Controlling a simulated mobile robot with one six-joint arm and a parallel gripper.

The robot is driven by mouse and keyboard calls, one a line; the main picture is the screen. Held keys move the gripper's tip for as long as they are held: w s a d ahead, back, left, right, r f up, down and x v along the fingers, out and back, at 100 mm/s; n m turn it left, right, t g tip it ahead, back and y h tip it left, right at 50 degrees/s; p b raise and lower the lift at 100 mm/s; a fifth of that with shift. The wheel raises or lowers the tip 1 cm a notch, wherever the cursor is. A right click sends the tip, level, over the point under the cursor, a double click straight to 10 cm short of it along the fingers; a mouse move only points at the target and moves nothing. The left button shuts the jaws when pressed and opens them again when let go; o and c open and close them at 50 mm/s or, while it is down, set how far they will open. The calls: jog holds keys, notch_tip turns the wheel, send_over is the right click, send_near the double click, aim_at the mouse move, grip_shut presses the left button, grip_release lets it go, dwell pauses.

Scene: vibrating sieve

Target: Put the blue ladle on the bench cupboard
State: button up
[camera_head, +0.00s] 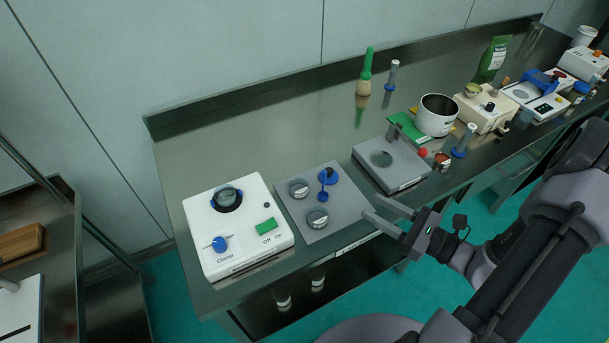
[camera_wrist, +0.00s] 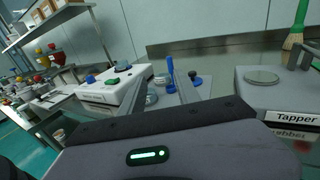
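A thin blue tool that looks like the blue ladle (camera_head: 323,191) is on the grey plate (camera_head: 342,215) near the front of the steel bench (camera_head: 190,146). In the wrist view the blue ladle (camera_wrist: 171,68) shows as an upright blue handle beyond the fingers. My gripper (camera_head: 371,207) is open and empty, to the right of the plate at the bench's front edge, apart from the ladle. It also shows in the wrist view (camera_wrist: 153,78), with its fingers spread. Which part is the bench cupboard I cannot tell; an open shelf with jars (camera_head: 283,300) shows under the bench.
A white clamp device (camera_head: 237,252) stands left of the plate, with round lidded dishes (camera_head: 317,218) on the plate. A grey tapper (camera_head: 405,172) stands right. Farther right are a white pot (camera_head: 435,116) and scales (camera_head: 535,101). The bench behind the plate is fairly clear.

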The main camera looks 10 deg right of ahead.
aim_at(326, 174)
jog(key=shift+m+t+h, duration=0.3)
jog(key=shift+m+t, duration=0.1)
jog(key=b+x, duration=0.1)
jog(key=x, duration=0.7)
jog(key=f+b+x, duration=0.1)
jog(key=x, duration=0.2)
jog(key=shift+w+d+b, duration=0.1)
jog(key=shift+w+b, duration=0.2)
jog(key=shift+w, duration=0.3)
jog(key=b+x, duration=0.1)
jog(key=x, duration=0.4)
jog(key=shift+w+d+f, duration=0.1)
jog(key=shift+w+f, duration=0.05)
jog(key=shift+w, duration=0.15)
grip_shut()
